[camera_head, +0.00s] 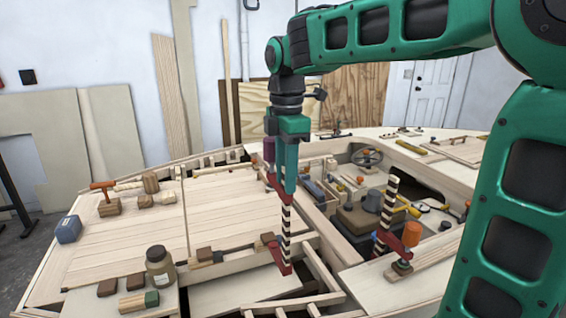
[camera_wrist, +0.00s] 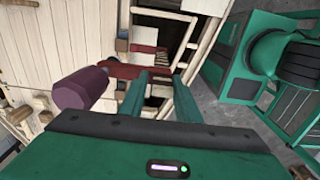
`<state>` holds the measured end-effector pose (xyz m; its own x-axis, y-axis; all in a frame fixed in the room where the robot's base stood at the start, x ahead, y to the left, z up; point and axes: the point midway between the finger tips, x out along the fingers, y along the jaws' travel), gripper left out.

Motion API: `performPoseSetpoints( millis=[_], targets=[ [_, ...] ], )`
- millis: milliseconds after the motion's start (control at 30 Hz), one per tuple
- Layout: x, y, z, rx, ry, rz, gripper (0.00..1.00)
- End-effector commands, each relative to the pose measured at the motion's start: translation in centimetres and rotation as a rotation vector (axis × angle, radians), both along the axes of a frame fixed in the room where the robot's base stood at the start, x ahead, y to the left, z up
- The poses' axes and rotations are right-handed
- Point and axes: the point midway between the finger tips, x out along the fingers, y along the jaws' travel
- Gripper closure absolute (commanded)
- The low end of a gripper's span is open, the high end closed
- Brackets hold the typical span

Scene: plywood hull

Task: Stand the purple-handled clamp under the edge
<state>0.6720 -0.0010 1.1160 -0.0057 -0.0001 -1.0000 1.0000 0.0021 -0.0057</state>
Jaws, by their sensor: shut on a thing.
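The purple-handled clamp has a purple grip (camera_head: 269,149), a black-and-white striped bar (camera_head: 286,222) and red jaws (camera_head: 280,257). My gripper (camera_head: 289,188) is shut on its upper part, and the bar hangs about upright. The lower red jaw is in front of the deck panel's front edge (camera_head: 235,250); I cannot tell whether it touches or is under it. In the wrist view, the purple grip (camera_wrist: 83,90) sticks out left of my gripper (camera_wrist: 155,78), with the red upper arm (camera_wrist: 112,70) running behind the fingers. The exact grip contact is hidden.
An orange-handled clamp (camera_head: 411,234) stands on the right. A brown jar (camera_head: 160,268) and wooden blocks lie on the left front. Open frame slats (camera_head: 322,268) lie right of the held clamp. Tools crowd the right compartment; the large deck panel (camera_head: 130,225) is mostly clear.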

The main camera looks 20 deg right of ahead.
Motion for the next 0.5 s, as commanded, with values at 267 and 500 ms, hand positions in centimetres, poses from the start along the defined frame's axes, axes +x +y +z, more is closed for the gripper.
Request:
performPoseSetpoints(
  millis=[267, 500],
  targets=[
    [0.0, 0.0, -3.4, 0.000, 0.001, 0.000, 1.00],
    [0.0, 0.0, -6.3, 0.000, 0.001, 0.000, 1.00]
  ],
)
